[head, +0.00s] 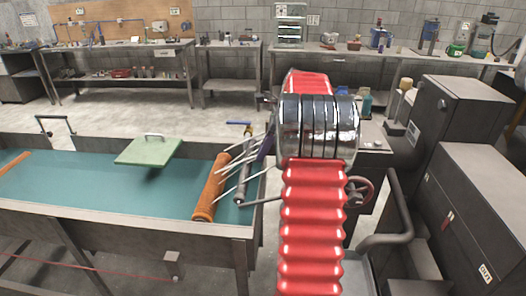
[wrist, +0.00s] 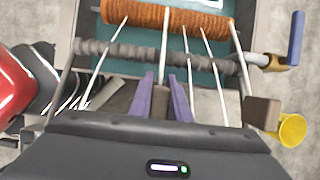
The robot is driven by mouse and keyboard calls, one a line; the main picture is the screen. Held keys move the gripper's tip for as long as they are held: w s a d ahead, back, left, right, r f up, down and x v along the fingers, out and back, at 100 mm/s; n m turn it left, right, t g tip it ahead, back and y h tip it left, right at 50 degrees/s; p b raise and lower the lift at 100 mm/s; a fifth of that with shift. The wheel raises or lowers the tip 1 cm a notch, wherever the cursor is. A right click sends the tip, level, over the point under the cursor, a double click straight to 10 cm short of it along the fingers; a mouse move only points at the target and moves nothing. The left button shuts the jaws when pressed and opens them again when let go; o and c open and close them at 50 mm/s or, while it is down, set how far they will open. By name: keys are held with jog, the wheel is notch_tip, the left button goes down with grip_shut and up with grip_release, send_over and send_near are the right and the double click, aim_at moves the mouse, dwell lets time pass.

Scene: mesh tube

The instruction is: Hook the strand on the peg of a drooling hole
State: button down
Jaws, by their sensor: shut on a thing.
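Several thin white strands run to a textured orange roller (head: 212,186), which also shows in the wrist view (wrist: 170,20). One strand (wrist: 185,42) lies right of centre in the wrist view. My gripper (head: 265,147) has purple fingers, which show near the centre of the wrist view (wrist: 160,88). It is shut on a white strand (wrist: 164,48) that runs from between the fingers to the roller. The strands pass at a grey ribbed bar (wrist: 118,53). I cannot make out a drooling hole or its peg in either view; the wrist body hides the lower part.
A long trough (head: 120,220) with a teal surface extends left, with a green plate (head: 148,151) above it. A blue handle (wrist: 296,38) and a yellow knob (wrist: 292,130) stick out at the right in the wrist view. Dark cabinets (head: 470,210) stand at the right.

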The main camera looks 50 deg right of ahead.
jog(key=shift+f, duration=0.3)
dwell(0.4)
jog(key=c, duration=1.6)
grip_release()
jog(key=shift+o, duration=0.2)
jog(key=shift+r, duration=0.1)
jog(key=v, duration=1.3)
jog(key=shift+d, duration=0.1)
jog(key=shift+s+r, duration=0.1)
jog(key=shift+r, duration=0.1)
